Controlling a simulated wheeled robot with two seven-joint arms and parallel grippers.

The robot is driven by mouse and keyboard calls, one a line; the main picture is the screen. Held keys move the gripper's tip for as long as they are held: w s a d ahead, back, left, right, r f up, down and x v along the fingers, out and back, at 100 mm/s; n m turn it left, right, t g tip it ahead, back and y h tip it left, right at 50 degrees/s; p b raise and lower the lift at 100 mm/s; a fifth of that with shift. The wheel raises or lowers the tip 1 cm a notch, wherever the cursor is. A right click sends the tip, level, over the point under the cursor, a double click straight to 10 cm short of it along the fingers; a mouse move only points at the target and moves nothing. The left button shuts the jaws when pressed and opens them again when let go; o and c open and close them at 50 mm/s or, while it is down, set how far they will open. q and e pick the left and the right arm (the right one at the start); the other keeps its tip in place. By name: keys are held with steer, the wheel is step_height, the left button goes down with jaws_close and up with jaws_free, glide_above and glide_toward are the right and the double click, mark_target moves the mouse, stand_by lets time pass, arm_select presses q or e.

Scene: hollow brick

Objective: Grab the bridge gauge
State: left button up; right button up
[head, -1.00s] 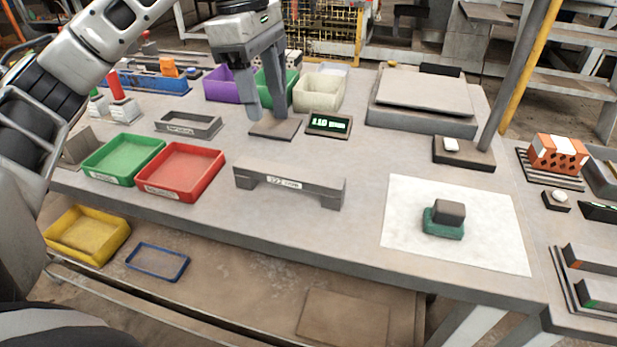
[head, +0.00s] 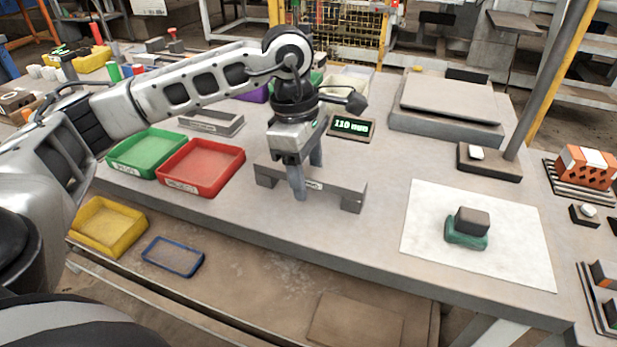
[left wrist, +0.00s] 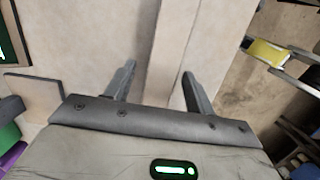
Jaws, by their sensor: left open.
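The bridge gauge (head: 345,190) is a grey bar with a foot at each end and a small white label, standing on the table near its front edge. My left gripper (head: 307,178) is open over the middle of the bar and points down. One finger hangs in front of the bar; the other shows behind it. In the left wrist view, the gauge (left wrist: 172,50) appears as a long strip between the two spread fingers (left wrist: 158,88). I cannot tell whether either finger touches it. The gripper hides part of the bar and its label. My right gripper is not in view.
A red tray (head: 203,168) and a green tray (head: 148,153) stand left of the gauge. A display (head: 352,127) reading 110 mm stands behind it. A white sheet (head: 425,230) with a dark block on a green base (head: 467,235) lies to the right.

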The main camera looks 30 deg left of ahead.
arm_select(q)
steer(key=shift+d+f, duration=0.1)
steer(key=shift+f, duration=0.5)
jaws_close()
steer(key=shift+r, duration=0.1)
